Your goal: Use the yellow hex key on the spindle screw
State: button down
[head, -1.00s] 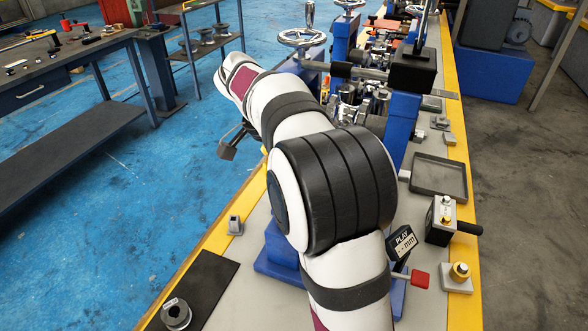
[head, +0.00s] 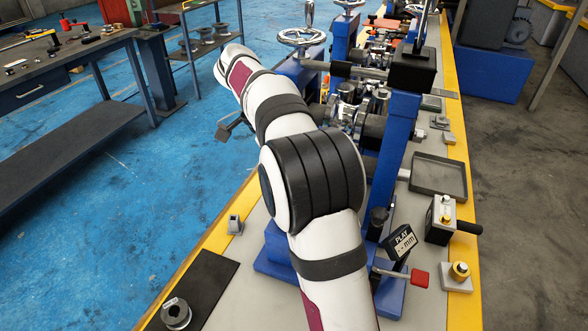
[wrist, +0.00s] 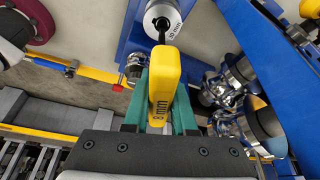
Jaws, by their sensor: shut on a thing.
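The yellow hex key (wrist: 165,75) stands in the wrist view with "8 mm" on its handle. My gripper (wrist: 164,98) is shut on this handle, one green finger on each side. The key's dark shaft points away from me to a round steel spindle end (wrist: 172,14) with a "mm" label. The shaft's tip overlaps the spindle end's dark centre, and I cannot tell whether it is seated in the screw. The screw itself does not show clearly. In the head view the key is not seen, and my arm covers part of the blue roll stand (head: 402,135).
Steel rollers (wrist: 240,75) and blue frame parts stand close on the right in the wrist view. In the head view, a grey tray (head: 440,178), a "PLAY mm" gauge (head: 400,241) and a red-handled lever (head: 419,279) lie right of my arm. A handwheel (head: 301,37) stands behind.

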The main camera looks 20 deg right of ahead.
jog(key=shift+r, duration=0.15)
jog(key=shift+r, duration=0.9)
jog(key=shift+r, duration=2.5)
